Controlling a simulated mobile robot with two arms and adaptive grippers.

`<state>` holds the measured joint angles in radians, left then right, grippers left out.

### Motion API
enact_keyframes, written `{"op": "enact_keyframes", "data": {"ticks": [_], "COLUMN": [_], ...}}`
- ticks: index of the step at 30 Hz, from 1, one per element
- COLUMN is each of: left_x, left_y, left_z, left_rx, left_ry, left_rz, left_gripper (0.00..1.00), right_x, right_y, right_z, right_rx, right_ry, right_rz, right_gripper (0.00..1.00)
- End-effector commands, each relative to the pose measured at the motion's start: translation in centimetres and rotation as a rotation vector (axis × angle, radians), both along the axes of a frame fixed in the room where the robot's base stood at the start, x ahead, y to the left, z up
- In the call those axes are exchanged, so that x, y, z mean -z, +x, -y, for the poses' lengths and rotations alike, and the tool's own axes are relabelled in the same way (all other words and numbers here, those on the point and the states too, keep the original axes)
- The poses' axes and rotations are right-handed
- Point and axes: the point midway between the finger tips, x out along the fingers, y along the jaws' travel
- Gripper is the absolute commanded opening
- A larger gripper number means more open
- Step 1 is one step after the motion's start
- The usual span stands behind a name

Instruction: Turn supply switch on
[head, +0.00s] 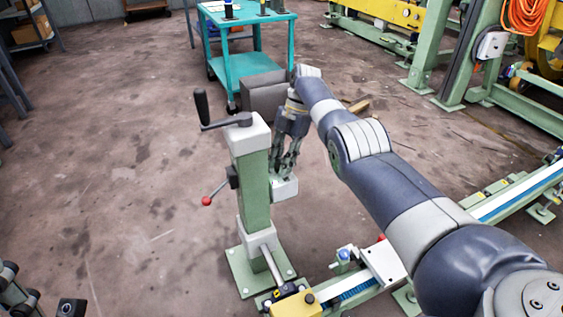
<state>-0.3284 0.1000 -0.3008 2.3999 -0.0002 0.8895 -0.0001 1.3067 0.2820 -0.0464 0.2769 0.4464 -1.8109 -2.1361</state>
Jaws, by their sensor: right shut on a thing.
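A green post (257,190) with pale grey ends stands on a green base plate, and a small light grey box (286,190) juts from its right side. My right gripper (283,176) points down at the top of this box, with its fingers close together. It is shut on a small part at the box top, apparently the supply switch. The fingers hide most of that part, so its position cannot be read. Dark jointed parts at the bottom left edge may be my left gripper; they are cut off, and their opening is unclear.
A black-handled crank (203,108) tops the post, and a red-knobbed lever (208,200) sticks out left. A yellow block (296,304) and a rail (355,291) lie below. A teal cart (252,65) stands behind.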

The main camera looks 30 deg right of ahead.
Motion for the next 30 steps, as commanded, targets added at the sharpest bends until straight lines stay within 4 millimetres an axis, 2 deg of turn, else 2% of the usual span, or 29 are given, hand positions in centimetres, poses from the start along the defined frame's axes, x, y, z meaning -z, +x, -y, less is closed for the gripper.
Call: {"op": "enact_keyframes", "data": {"ticks": [8,9,10,22,26,30], "left_x": [-0.1,-0.1,-0.1,-0.1,-0.1,0.0], "left_y": [0.0,0.0,0.0,-0.1,-0.1,0.0], "left_z": [0.0,0.0,0.0,-0.1,-0.1,-0.1], "left_rx": [0.000,0.000,0.000,-0.003,-0.003,-0.002], "left_ry": [0.000,0.000,0.000,-0.006,-0.005,-0.004], "left_rz": [0.000,0.001,0.001,-0.001,0.000,-0.001], "left_gripper": [0.40,0.40,0.40,0.40,0.40,0.40], "right_x": [0.1,0.1,0.1,-0.6,-2.4,-5.4], "right_y": [-0.1,-0.1,-0.1,0.0,0.1,0.1], "right_z": [-0.2,-0.2,-0.2,0.0,0.0,-0.1], "right_rx": [-0.003,-0.003,-0.003,-0.001,-0.002,-0.003], "right_ry": [0.003,0.003,0.003,0.001,0.001,0.001], "right_rz": [-0.006,-0.006,-0.006,-0.001,0.004,0.004], "right_gripper": [0.02,0.33,0.35,0.35,0.35,0.35]}}
